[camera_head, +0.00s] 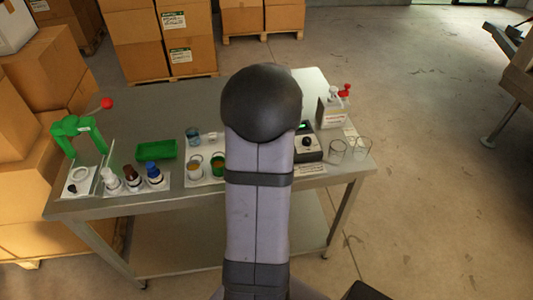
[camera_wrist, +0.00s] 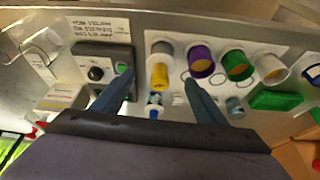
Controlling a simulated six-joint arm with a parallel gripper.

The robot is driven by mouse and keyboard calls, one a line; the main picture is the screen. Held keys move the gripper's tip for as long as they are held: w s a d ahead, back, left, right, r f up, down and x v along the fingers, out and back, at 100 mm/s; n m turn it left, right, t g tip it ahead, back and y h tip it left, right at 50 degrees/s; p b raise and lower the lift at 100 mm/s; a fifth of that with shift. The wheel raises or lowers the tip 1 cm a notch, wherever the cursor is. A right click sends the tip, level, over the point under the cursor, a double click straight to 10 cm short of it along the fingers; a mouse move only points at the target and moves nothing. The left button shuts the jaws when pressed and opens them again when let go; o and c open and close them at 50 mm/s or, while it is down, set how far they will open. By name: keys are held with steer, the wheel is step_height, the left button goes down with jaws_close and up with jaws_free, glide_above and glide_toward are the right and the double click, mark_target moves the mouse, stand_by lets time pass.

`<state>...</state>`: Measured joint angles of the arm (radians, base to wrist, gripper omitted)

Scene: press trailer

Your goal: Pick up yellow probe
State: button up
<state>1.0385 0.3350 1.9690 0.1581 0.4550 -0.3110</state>
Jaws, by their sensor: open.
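In the wrist view, a yellow piece with a grey-blue upper part (camera_wrist: 159,74) stands at the left end of a row of coloured cups. It is the yellow thing I take for the probe; its full shape is unclear. My gripper (camera_wrist: 160,80) is open, its two bluish fingers spread on either side of the yellow piece in the picture. I cannot tell how far above it they are. Nothing is held. In the head view my arm hides the yellow piece and the gripper.
Beside it are a purple cup (camera_wrist: 201,58), a green cup (camera_wrist: 237,65) and a white cup (camera_wrist: 270,69). A device with a knob and green button (camera_wrist: 97,73) lies left. The metal table (camera_head: 130,105) also bears bottles (camera_head: 132,176), a green press (camera_head: 78,135) and glass beakers (camera_head: 338,151).

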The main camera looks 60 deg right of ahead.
steer(key=shift+p+x, duration=1)
steer(key=shift+x, duration=1.45)
steer(key=shift+w, duration=0.1)
steer(key=shift+c, duration=0.6)
steer(key=c, duration=1.2)
steer(key=shift+o, duration=0.2)
steer(key=shift+r, duration=0.15)
